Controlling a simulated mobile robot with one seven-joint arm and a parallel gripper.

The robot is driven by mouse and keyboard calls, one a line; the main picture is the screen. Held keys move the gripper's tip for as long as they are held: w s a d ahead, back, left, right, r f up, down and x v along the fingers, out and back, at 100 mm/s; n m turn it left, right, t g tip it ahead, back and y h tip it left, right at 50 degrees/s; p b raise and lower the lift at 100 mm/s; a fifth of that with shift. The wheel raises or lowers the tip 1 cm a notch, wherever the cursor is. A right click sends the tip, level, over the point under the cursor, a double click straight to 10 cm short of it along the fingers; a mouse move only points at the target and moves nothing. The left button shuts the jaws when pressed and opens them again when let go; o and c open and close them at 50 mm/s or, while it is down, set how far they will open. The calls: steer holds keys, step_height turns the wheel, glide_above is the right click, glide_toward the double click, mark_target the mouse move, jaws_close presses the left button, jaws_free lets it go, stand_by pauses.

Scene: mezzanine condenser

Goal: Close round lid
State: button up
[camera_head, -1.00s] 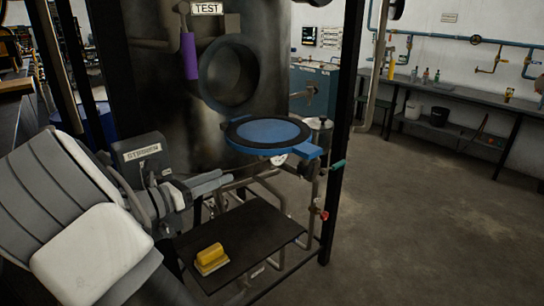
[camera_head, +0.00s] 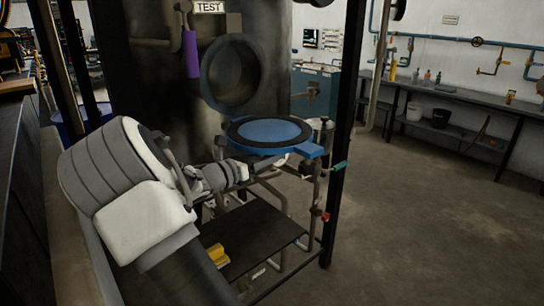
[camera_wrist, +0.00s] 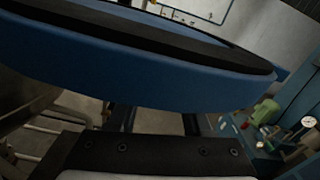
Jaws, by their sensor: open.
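The round lid (camera_head: 268,131) is blue with a black ring on its top face. It stands swung open, lying roughly flat in front of the dark tank. The blue-rimmed round opening (camera_head: 232,72) it belongs to is uncovered, above and behind it. My gripper (camera_head: 250,168) is at the lid's lower left, close under its near edge. In the wrist view the lid's blue rim (camera_wrist: 130,75) fills the upper part, and my open gripper (camera_wrist: 158,120) points toward its underside with nothing between the fingers. Whether a finger touches the rim cannot be told.
A dark shelf (camera_head: 255,232) below carries a yellow block (camera_head: 217,254), partly hidden by my arm. Pipes with a green-handled valve (camera_head: 340,165) and a dark upright post (camera_head: 341,180) stand right of the lid. A purple cylinder (camera_head: 191,55) hangs left of the opening. Open floor lies right.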

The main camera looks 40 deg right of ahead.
steer(key=shift+d, duration=0.45)
steer(key=shift+c, duration=0.3)
jaws_close()
stand_by(0.9)
